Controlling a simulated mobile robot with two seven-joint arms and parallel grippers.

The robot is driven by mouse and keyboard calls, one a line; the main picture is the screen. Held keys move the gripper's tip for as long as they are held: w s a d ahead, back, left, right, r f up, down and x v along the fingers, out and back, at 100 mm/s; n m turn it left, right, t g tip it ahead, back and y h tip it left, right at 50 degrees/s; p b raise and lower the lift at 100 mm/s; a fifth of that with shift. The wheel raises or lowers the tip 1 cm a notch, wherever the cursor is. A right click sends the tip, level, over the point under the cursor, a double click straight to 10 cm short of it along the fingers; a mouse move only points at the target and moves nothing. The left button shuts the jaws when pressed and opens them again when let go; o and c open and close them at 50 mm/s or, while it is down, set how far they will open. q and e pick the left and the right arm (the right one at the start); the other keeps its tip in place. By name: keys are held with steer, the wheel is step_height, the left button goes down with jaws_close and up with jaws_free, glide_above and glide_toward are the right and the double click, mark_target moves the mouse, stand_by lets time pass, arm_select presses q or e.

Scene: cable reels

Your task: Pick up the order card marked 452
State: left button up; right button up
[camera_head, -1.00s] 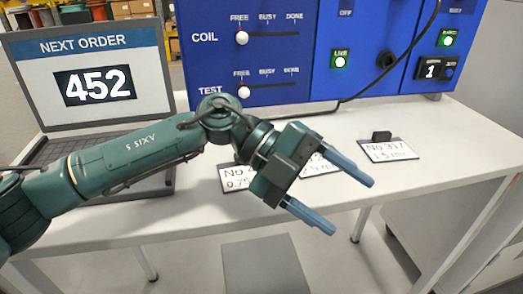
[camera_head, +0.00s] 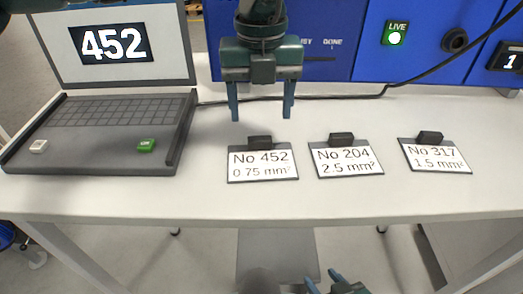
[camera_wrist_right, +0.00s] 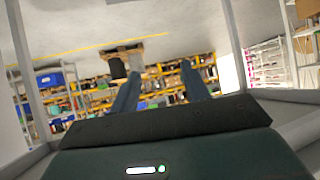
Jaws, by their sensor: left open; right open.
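The order card marked No 452, 0.75 mm² (camera_head: 263,167) lies on the white table in the head view, with a black block (camera_head: 259,142) at its back edge. My left gripper (camera_head: 261,113) hangs open and empty, fingers pointing down, above and behind that card and apart from it. Card No 204 (camera_head: 346,162) and card No 317 (camera_head: 436,156) lie to the right, each with its own black block. My right gripper (camera_head: 322,284) shows partly at the bottom edge of the head view. In the right wrist view its fingers (camera_wrist_right: 160,85) are apart with nothing between them.
A laptop (camera_head: 110,110) showing 452 stands on the left of the table (camera_head: 330,205). A blue panel (camera_head: 350,45) with a LIVE light stands behind. A black cable (camera_head: 350,98) runs along the table's back. The table's front strip is clear.

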mark_target(260, 140)
arm_select(q)
steer(key=shift+s+f+p, duration=0.15)
steer(key=shift+f+p, duration=0.75)
steer(key=shift+f, duration=2.55)
steer(key=shift+c, duration=0.5)
steer(key=c, duration=1)
